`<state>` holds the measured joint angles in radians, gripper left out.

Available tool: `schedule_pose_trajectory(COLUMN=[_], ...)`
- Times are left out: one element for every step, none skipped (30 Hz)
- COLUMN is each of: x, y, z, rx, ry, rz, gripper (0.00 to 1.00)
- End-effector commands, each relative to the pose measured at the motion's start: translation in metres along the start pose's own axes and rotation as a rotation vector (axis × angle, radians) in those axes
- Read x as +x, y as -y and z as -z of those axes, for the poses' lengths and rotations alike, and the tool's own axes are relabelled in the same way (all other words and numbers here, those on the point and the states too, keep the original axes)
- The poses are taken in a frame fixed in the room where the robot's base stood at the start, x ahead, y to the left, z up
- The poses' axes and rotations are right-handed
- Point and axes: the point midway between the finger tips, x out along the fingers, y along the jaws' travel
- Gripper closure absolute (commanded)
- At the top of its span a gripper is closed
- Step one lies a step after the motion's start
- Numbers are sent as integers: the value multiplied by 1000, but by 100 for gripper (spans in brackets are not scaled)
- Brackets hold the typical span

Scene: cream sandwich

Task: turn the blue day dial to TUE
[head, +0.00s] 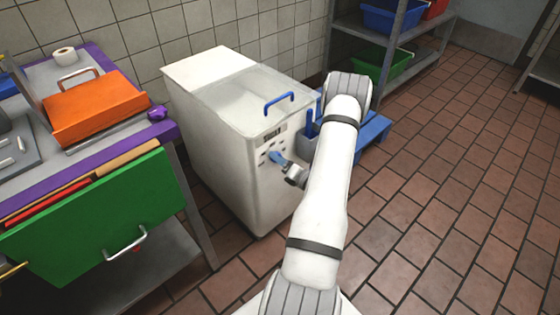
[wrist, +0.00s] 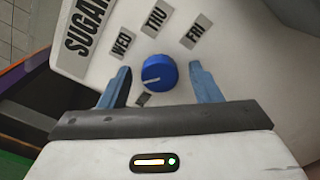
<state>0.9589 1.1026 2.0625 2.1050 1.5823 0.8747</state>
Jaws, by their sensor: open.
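The blue day dial (wrist: 159,72) is a round knob on the pale front panel in the wrist view. A short pale mark shows on its lower left part. Tags reading WED (wrist: 121,47), THU (wrist: 153,18) and FRI (wrist: 196,31) fan out around it. A dark tag (wrist: 143,99) below left of the dial is too small and partly hidden to read. My gripper (wrist: 159,68) is open, with one blue finger on each side of the dial and a gap to both. In the head view my gripper (head: 277,158) is at the white bin's front panel, where the dial cannot be made out.
The white bin (head: 205,150) has a clear lid with a blue handle (head: 279,102). A SUGAR label (wrist: 84,27) is on its panel. A cart with an orange case (head: 96,104) and green panel (head: 100,215) stands left. Tiled floor (head: 430,200) is open at right.

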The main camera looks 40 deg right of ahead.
Motion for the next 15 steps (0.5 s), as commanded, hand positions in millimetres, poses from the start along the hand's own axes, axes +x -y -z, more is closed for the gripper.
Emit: schedule_pose_trajectory(x=[0, 0, -2, -4, -6, -11, -15, -20, -28, -33, -39, -46, -51, -56, -61], y=[0, 0, 0, 0, 0, 1, 1, 0, 0, 0, 1, 0, 0, 0, 0], z=[0, 0, 0, -1, -1, -2, -2, -2, -2, -2, -2, -2, -2, -2, -1], rx=[0, 0, 0, 0, 0, 0, 1, 2, 2, 2, 1, 2, 2, 2, 1], ry=[0, 0, 1, 1, 2, 3, 3, 2, 4, 3, 4, 3, 4, 4, 3], rz=[0, 0, 0, 1, 2, 3, 3, 3, 5, 4, 5, 4, 4, 3, 3], gripper=[43, 43, 43, 43, 43, 43, 43, 43, 43, 43, 43, 43, 43, 43, 43])
